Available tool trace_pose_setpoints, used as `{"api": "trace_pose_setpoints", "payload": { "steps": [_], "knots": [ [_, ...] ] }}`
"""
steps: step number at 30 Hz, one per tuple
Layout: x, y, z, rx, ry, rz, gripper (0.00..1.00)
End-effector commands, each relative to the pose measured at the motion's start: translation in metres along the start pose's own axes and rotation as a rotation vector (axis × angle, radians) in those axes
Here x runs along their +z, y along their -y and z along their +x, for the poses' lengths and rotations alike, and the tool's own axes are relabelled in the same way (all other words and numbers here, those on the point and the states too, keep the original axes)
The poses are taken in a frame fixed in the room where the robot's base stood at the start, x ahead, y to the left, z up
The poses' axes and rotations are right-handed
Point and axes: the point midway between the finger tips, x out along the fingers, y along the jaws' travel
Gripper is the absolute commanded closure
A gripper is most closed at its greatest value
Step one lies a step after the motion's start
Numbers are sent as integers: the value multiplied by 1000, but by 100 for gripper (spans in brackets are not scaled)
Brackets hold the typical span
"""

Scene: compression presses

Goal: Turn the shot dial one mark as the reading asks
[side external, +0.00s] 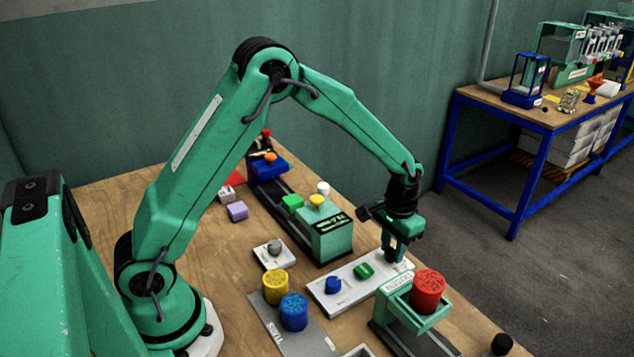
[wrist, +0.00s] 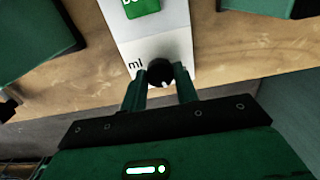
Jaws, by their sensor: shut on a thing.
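The shot dial (wrist: 159,72) is a small black knob with a pale mark at its lower right. It sits at the end of a white panel (wrist: 160,30) marked "ml". My gripper (wrist: 160,88) is shut on the dial, one finger on each side. In the side external view my gripper (side external: 396,256) points down at the right end of the white panel (side external: 345,297), and the dial is hidden there. A green button (side external: 364,270) and a blue button (side external: 333,285) sit along this panel. A dark display (side external: 331,224) on a green box shows small characters that I cannot read.
A red textured cylinder (side external: 428,290) stands on a green press close to the right of my gripper. Yellow (side external: 275,286) and blue (side external: 293,311) cylinders stand on a grey tray in front. A small white plate with a grey knob (side external: 274,247) lies left of the panel.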

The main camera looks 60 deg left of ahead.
Motion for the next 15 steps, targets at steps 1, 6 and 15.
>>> {"api": "trace_pose_setpoints", "payload": {
  "steps": [1,6,15],
  "knots": [
    [0,0,-1,0,-1,-33,93],
    [0,0,-1,0,-1,-145,93],
    [0,0,-1,0,-1,-260,93]
  ]
}}
